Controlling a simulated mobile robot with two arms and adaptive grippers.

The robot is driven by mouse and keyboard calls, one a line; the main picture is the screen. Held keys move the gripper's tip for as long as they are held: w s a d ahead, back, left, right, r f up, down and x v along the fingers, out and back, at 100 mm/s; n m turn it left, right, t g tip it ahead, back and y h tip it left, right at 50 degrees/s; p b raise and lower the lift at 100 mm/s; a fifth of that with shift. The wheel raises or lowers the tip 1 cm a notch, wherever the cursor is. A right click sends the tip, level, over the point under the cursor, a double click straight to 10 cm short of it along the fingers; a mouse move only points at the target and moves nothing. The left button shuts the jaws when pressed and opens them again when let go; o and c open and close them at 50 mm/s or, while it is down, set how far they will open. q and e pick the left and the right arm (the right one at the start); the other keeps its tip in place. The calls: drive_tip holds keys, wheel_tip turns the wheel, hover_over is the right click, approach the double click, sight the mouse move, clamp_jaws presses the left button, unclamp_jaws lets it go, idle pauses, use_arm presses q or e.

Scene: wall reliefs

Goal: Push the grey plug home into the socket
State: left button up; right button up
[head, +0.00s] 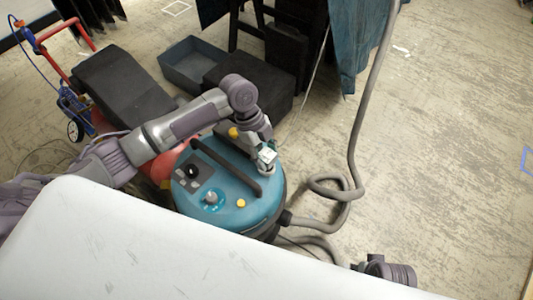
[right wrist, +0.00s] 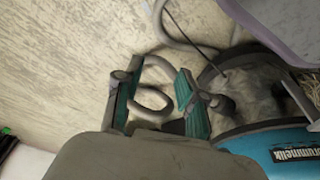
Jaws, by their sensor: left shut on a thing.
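My left gripper (head: 267,160) is above the right side of a teal vacuum cleaner (head: 232,215), near the end of its black handle (head: 225,165). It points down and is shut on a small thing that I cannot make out. I cannot pick out the grey plug or the socket for certain in either view; the left gripper may hide them. My right gripper (right wrist: 158,95) is open and empty in the right wrist view, with a grey hose (right wrist: 150,100) on the floor beyond its fingers.
The vacuum's hose (head: 357,140) loops on the floor at its right. Black bins (head: 250,85) and a blue-grey open crate (head: 192,62) stand behind. A red hand truck (head: 58,50) is at the left. The floor at the right is largely clear.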

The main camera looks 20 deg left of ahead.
drive_tip(key=shift+f, duration=0.65)
drive_tip(key=shift+a, duration=0.1)
idle(0.4)
use_arm(q)
drive_tip(key=shift+p, duration=0.4)
use_arm(e)
drive_tip(key=shift+s+f, duration=0.3)
drive_tip(key=shift+f, duration=0.65)
drive_tip(key=shift+f, duration=0.2)
drive_tip(key=shift+w, duration=0.2)
use_arm(q)
drive_tip(key=shift+f, duration=0.1)
use_arm(e)
drive_tip(key=shift+r, duration=0.1)
